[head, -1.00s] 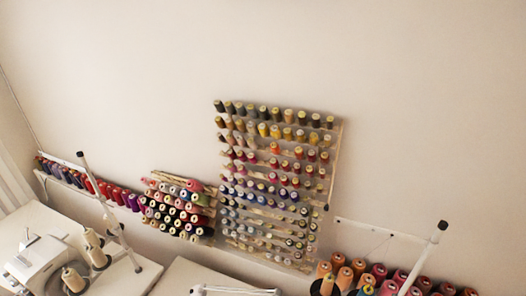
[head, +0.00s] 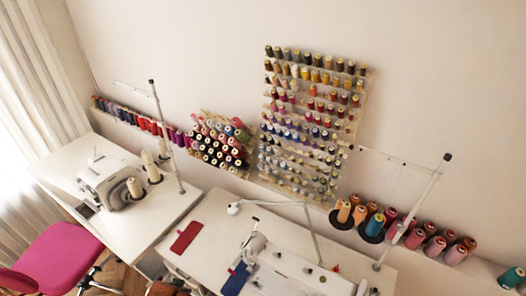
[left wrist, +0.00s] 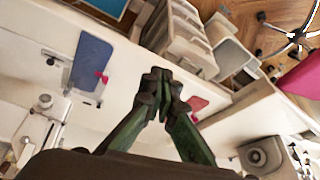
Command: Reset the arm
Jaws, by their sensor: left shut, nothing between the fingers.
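My left gripper (left wrist: 158,92) shows in the left wrist view with its dark fingertips together and nothing between them. White table tops, a blue flat piece (left wrist: 91,62) with a pink tag and a red flat piece (left wrist: 196,103) lie beyond it in that view. In the head view neither gripper nor arm shows. My right gripper is in no view.
In the head view, sewing machines stand on two white tables, one at left (head: 112,184) and one at front (head: 275,270). Thread racks (head: 312,125) fill the wall. A pink chair (head: 58,258) stands at lower left. In the left wrist view, white drawers (left wrist: 186,38) stand near the fingertips.

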